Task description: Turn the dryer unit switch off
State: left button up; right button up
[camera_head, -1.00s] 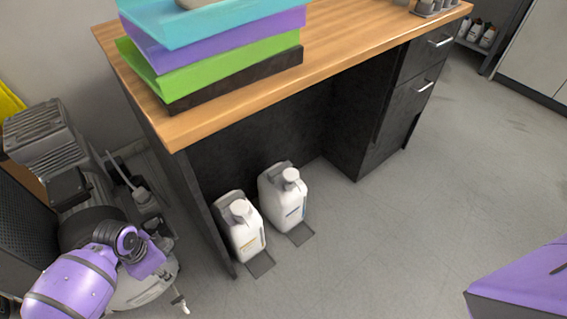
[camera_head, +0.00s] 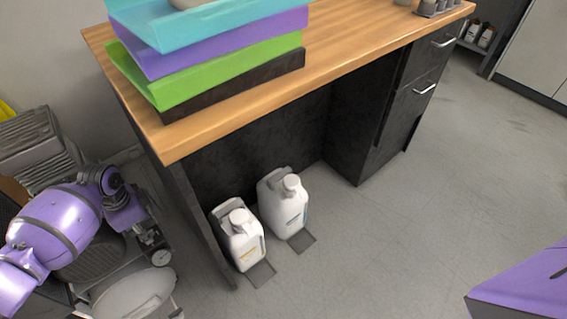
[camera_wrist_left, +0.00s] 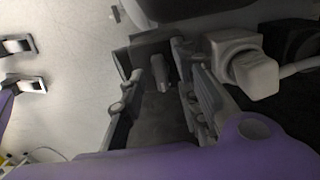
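My left arm, purple, reaches in from the left of the head view over the compressor unit (camera_head: 35,145), a grey ribbed machine with a pale tank. The arm covers much of the unit. My left gripper shows in the left wrist view (camera_wrist_left: 157,75), its two dark fingers spread apart with a gap between them. Beyond and between the fingers is a dark box-like part (camera_wrist_left: 150,52) with a small grey lever-like piece (camera_wrist_left: 160,72); I cannot tell if this is the dryer switch or whether the fingers touch it. My right gripper is not in view.
A wooden-topped desk (camera_head: 235,105) with stacked coloured trays (camera_head: 215,75) stands right of the compressor. Two white jugs (camera_head: 240,238) stand on the floor under it. A pale fitting with a hose (camera_wrist_left: 250,70) is close right of the left gripper.

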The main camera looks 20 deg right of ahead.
pick_arm(q)
jog(key=shift+f, duration=0.25)
jog(key=shift+c, duration=0.2)
grip_shut()
jog(key=shift+m, duration=0.3)
jog(key=m, duration=1.2)
jog(key=shift+m+b, duration=0.3)
jog(key=shift+b, duration=0.1)
jog(key=m, duration=0.4)
jog(key=shift+m+b, duration=0.3)
jog(key=shift+b, duration=0.1)
